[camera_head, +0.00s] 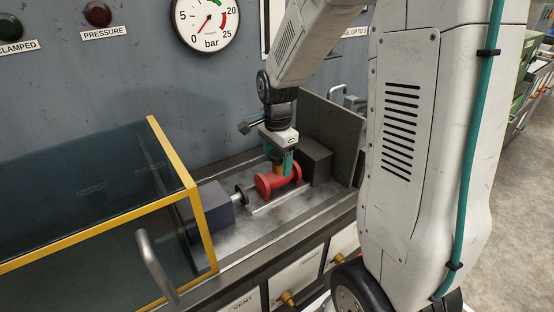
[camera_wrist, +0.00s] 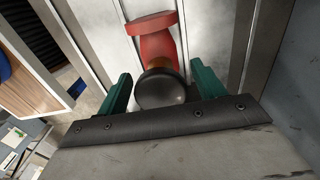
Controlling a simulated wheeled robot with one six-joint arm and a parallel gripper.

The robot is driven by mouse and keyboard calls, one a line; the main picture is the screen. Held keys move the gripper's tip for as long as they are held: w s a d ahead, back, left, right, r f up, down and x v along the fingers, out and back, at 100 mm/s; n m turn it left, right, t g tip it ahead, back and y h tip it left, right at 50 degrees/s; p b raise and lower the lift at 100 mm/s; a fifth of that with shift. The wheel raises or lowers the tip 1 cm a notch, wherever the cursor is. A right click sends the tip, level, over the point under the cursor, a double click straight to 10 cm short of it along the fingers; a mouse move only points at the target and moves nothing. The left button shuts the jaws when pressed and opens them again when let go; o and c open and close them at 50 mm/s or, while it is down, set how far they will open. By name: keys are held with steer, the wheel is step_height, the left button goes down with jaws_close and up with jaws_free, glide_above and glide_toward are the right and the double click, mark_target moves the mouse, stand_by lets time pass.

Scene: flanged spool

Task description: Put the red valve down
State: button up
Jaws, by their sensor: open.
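The red valve (camera_head: 277,182) is a flanged spool with a brass neck, lying on the metal bed of a test bench (camera_head: 238,236). In the wrist view the red valve (camera_wrist: 157,42) lies beyond the fingers, its dark round cap nearest the camera. My gripper (camera_head: 283,162) is directly above the valve, fingers pointing down. In the wrist view my gripper's teal fingers (camera_wrist: 162,92) stand apart on either side of the cap and neck, with gaps showing. The valve's underside is hidden.
A dark clamp block with a rod and disc (camera_head: 241,194) is left of the valve. A dark block (camera_head: 315,160) stands close on its right. A yellow-framed clear guard (camera_head: 180,157) covers the bench's left part. A pressure gauge (camera_head: 208,20) hangs on the wall behind.

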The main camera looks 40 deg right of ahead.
step_height(320, 180, up, 12)
steer(key=s+a+r+n, duration=0.1)
steer(key=s+a+n, duration=0.4)
steer(key=s+n, duration=0.4)
steer(key=s+a+r+n+t, duration=0.1)
steer(key=s+a+n, duration=0.4)
steer(key=s+n, duration=0.4)
steer(key=shift+s, duration=2.35)
steer(key=shift+r, duration=0.1)
steer(key=shift+c, duration=0.2)
